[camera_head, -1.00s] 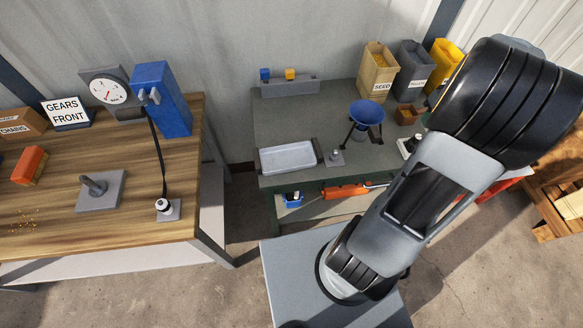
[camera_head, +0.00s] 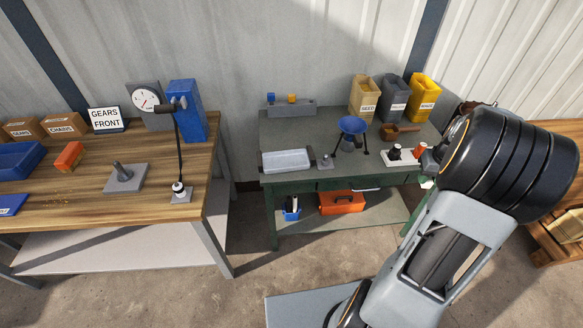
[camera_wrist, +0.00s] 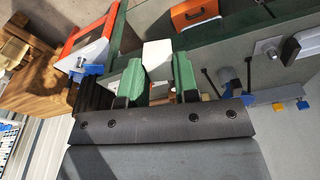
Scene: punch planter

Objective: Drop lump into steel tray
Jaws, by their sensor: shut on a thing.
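My gripper (camera_wrist: 158,82) shows in the wrist view with two green fingers. It is shut on a pale, whitish block-like lump (camera_wrist: 157,54) that sticks out between the fingertips. The steel tray (camera_head: 262,164) is shallow, light grey and rectangular. It lies at the front left of the green table, left of and apart from my arm. What seems to be the tray's edge shows at the right in the wrist view (camera_wrist: 292,50).
Bins (camera_head: 394,97) stand at the back right of the green table (camera_head: 285,131). A wooden bench (camera_head: 75,190) is at left, with a floor gap between.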

